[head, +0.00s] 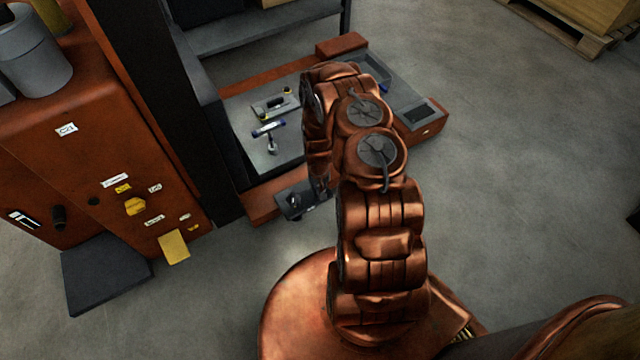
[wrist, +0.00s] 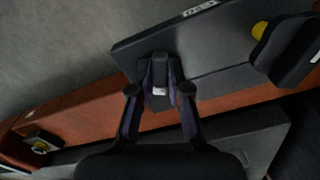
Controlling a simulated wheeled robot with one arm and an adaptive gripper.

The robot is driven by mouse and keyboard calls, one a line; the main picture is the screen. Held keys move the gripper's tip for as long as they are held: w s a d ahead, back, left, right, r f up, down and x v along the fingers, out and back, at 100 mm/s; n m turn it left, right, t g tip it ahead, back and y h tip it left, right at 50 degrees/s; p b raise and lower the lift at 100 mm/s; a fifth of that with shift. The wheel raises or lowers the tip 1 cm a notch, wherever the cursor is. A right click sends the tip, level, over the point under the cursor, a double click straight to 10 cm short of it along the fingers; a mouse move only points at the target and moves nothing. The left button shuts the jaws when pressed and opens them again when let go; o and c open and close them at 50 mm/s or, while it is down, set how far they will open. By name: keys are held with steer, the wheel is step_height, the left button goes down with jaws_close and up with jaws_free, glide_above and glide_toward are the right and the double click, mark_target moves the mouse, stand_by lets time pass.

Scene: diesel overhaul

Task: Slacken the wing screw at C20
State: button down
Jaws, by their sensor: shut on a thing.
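My gripper (wrist: 160,78) is in the middle of the wrist view, its two dark fingers closed on a small dark part, which I take to be the wing screw (wrist: 159,92). A small pale patch shows on this part; the fingers hide most of its shape. It sits at a dark grey plate (wrist: 215,45) with a white label at its upper edge; the label is too small to read. In the head view the plate (head: 292,203) sticks out beside the red frame, and my arm largely hides the gripper and the screw.
A dark rounded part with a yellow piece (wrist: 260,30) is at the right in the wrist view. A red frame (head: 262,208) borders a grey bed (head: 240,112) with a T-shaped tool (head: 269,132). A red cabinet (head: 75,165) stands left. Open floor (head: 520,170) lies right.

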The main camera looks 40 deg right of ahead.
steer(key=shift+n, duration=0.4)
steer(key=shift+r+n+p, duration=0.35)
steer(key=shift+n+p, duration=0.45)
steer(key=shift+p, duration=0.35)
steer(key=shift+f+n+p, duration=0.1)
steer(key=shift+n+p, duration=0.75)
steer(key=shift+n, duration=0.25)
steer(key=shift+f+n, duration=0.2)
steer(key=shift+n, duration=0.3)
